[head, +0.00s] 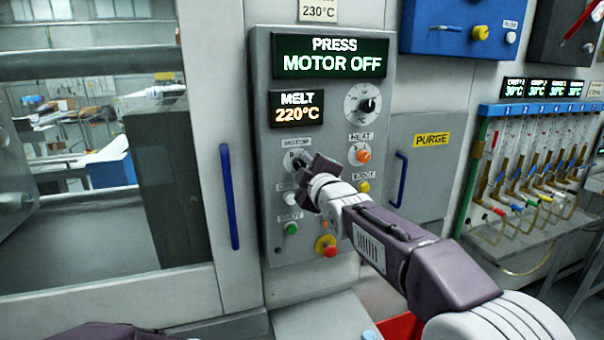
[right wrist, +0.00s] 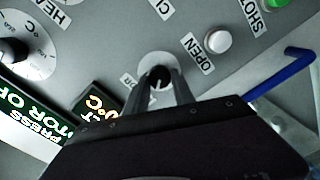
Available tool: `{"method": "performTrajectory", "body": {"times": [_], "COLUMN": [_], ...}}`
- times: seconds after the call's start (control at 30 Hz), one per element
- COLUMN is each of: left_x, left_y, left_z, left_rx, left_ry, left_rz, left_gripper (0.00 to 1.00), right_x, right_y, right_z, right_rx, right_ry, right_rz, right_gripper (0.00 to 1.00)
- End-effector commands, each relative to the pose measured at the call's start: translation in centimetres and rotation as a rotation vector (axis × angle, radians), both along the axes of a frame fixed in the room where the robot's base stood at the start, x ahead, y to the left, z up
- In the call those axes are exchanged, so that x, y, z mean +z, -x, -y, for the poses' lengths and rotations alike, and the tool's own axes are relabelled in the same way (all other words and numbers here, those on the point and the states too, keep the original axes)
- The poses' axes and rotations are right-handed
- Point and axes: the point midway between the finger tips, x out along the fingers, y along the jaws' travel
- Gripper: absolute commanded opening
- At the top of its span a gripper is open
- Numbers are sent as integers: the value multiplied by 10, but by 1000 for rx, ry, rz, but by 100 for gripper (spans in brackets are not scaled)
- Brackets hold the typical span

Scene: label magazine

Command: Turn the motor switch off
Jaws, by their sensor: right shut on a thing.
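The grey control panel (head: 262,150) stands upright in the head view, with a display (head: 331,56) reading "PRESS MOTOR OFF". The motor switch (head: 289,156) is a round dial under the "MOTOR" label on the panel's left side. My right gripper (head: 303,163) is at the switch and shut on its knob. In the right wrist view, both fingers (right wrist: 160,88) close around the knob on the pale dial of the switch (right wrist: 153,60). The fingers hide part of the dial, so I cannot read its position. My left gripper is not in view.
A small display (head: 297,108) reads "MELT 220°C". Blue handles (head: 229,197) (head: 401,180) flank the panel.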

Motion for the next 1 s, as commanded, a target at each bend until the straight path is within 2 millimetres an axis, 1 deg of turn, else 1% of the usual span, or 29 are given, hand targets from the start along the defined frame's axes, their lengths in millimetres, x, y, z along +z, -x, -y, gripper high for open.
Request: {"method": "performTrajectory", "body": {"times": [0.17,0.6,0.63,0.67,0.7,1.0], "left_x": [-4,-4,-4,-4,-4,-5], "left_y": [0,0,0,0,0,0], "left_z": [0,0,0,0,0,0], "left_rx": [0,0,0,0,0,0], "left_ry": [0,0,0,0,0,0], "left_rz": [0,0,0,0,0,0], "left_gripper": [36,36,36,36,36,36], "right_x": [-1,-1,-1,-1,-1,0], "right_y": [0,0,0,0,0,1], "right_z": [0,0,0,0,0,0], "right_rx": [0,0,0,0,0,0], "right_ry": [27,35,35,35,35,33], "right_rz": [6,9,10,10,10,11], "right_gripper": [0,0,38,47,52,52]}}
